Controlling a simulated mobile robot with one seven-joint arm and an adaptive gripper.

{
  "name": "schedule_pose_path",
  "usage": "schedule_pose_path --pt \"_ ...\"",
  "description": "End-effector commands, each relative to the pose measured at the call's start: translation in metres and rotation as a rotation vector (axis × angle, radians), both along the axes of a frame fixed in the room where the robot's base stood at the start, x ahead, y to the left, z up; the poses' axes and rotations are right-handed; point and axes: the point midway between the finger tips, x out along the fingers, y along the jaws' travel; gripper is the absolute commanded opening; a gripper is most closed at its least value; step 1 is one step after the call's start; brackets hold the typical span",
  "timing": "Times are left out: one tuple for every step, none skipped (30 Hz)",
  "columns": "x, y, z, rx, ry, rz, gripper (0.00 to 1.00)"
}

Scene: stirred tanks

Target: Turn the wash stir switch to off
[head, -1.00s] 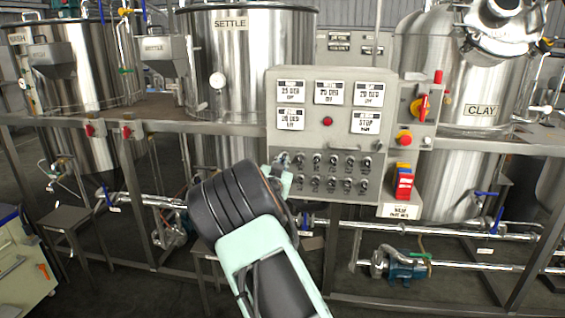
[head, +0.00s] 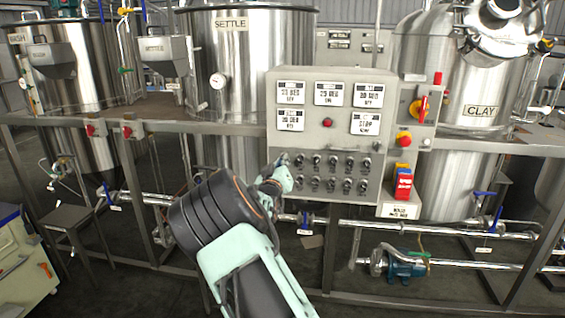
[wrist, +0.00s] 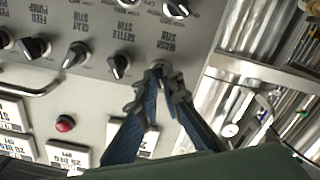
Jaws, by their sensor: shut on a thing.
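The switch panel (head: 325,145) is a grey box with two rows of dark rotary switches. My gripper (wrist: 160,72) is at the wash stir switch (wrist: 159,64), the end knob of its row in the upside-down wrist view. Its two blue-grey fingers are shut on the knob, one on each side. The fingertips hide most of the knob, so its pointer direction cannot be read. In the head view my gripper (head: 282,168) is at the left end of the upper row, and it hides that switch.
The settle stir switch (wrist: 119,65) is the close neighbour of the held knob. A red button (wrist: 65,123) and white display cards sit on the panel. Beside the panel are a red rotary handle (head: 422,106) and pipework. Steel tanks stand behind.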

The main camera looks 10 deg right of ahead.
Motion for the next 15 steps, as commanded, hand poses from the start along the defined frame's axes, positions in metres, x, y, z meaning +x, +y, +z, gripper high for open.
schedule_pose_path --pt "-0.0002 0.0003 -0.0007 -0.011 0.006 0.000 0.00" --pt "-0.0001 0.0002 -0.0008 -0.017 0.008 0.000 0.00" --pt "-0.0002 0.0001 -0.0007 -0.024 0.010 0.000 0.00" --pt "-0.0002 0.0001 -0.0008 -0.028 0.011 0.000 0.00" --pt "-0.0002 0.0001 -0.0008 -0.031 0.012 0.000 0.00" --pt "-0.0002 0.0000 -0.0009 -0.034 0.013 0.000 0.00" --pt "-0.0002 0.0000 -0.0009 -0.035 0.014 0.000 0.00" --pt "-0.0002 0.0000 -0.0010 -0.037 0.014 0.000 0.00" --pt "-0.0002 0.0000 -0.0010 -0.038 0.015 0.000 0.00" --pt "-0.0002 0.0000 -0.0010 -0.039 0.015 0.000 0.00" --pt "-0.0002 0.0000 -0.0010 -0.039 0.015 0.000 0.00" --pt "-0.0002 -0.0001 -0.0011 -0.039 0.015 0.000 0.00" --pt "-0.0002 -0.0001 -0.0011 -0.039 0.015 0.000 0.00" --pt "-0.0002 -0.0001 -0.0011 -0.039 0.015 0.000 0.00" --pt "-0.0002 -0.0001 -0.0011 -0.039 0.015 0.000 0.00"
